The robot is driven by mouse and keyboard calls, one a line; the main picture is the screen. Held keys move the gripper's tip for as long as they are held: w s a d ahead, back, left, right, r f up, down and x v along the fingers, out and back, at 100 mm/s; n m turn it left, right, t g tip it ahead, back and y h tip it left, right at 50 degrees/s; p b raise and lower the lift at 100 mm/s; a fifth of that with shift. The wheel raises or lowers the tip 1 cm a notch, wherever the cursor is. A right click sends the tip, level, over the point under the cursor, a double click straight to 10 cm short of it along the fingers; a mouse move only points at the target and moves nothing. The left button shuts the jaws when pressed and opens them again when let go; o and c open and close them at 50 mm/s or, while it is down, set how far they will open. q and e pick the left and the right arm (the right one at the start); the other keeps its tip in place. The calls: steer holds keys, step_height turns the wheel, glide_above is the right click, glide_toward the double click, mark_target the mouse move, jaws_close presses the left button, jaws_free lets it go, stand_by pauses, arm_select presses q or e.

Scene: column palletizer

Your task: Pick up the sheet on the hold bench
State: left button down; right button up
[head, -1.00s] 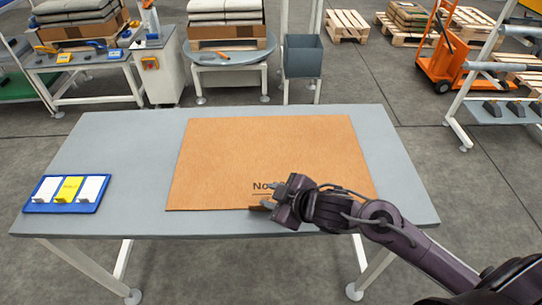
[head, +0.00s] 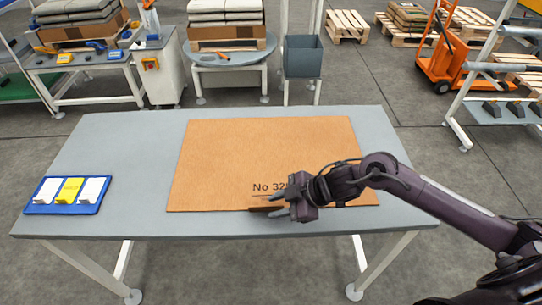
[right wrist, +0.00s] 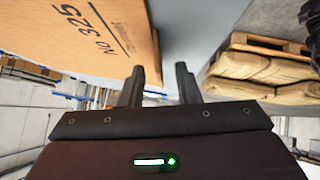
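The sheet (head: 255,155) is a flat brown board lying on the grey hold bench (head: 130,150), with "No 325" printed near its front edge. My right gripper (head: 270,211) is at the middle of that front edge, its fingers pointing left in the head view. In the right wrist view the fingers (right wrist: 160,78) are apart, and the sheet's edge (right wrist: 156,48) runs between them. Whether a finger touches the sheet I cannot tell. My right gripper and forearm hide part of the print and the sheet's front right part. My left gripper is not in view.
A blue tray (head: 30,207) with white and yellow cards sits at the bench's left end. Bare bench top surrounds the sheet. Behind stand a grey bin (head: 303,57), a round table (head: 250,66) with a stack, and an orange pallet truck (head: 447,62).

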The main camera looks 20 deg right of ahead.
steer(key=shift+x, duration=1.05)
jaws_close()
steer(key=shift+r, duration=0.15)
